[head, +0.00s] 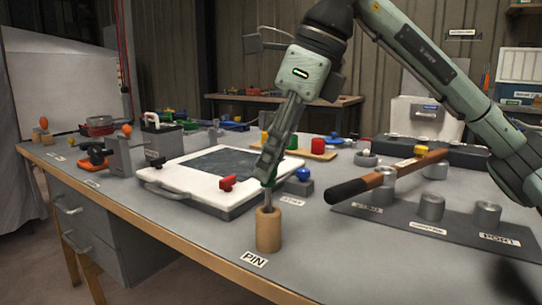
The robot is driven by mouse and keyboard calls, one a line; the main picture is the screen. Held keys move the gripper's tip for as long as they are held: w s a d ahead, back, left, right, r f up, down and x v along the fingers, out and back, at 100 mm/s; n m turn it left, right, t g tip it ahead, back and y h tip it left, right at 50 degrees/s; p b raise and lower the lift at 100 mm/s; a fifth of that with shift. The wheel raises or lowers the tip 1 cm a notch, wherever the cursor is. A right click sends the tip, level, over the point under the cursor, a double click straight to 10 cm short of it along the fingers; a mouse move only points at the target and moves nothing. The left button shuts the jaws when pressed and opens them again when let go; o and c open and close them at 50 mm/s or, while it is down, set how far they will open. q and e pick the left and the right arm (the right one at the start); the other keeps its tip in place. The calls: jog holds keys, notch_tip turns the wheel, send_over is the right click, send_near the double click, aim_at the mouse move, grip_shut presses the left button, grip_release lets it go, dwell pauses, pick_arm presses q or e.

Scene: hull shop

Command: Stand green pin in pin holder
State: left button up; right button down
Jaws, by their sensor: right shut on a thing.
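The pin holder (268,232) is an upright wooden cylinder near the front edge of the table, behind a "PIN" label. My right gripper (268,178) points down above it and is shut on the green pin (267,198). The pin is close to upright, with a grey shaft below the fingers and a little green showing between them. The shaft's lower end meets the holder's top; I cannot tell how deep it sits. The fingers hide most of the pin's upper part. My left gripper is not in view.
A white framed panel (185,188) with a red knob (227,184) lies just left of the gripper. A blue ball (303,174) is close on the right. A long brown bar with a black end (348,191) lies across grey posts at right. The table front is clear.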

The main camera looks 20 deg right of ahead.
jog(key=shift+f+b, duration=1.25)
jog(key=shift+f, duration=0.7)
dwell(0.7)
dwell(0.4)
jog(key=c, duration=0.8)
grip_release()
jog(key=shift+c, duration=0.2)
jog(key=shift+r+p, duration=3.4)
jog(key=shift+r, duration=0.65)
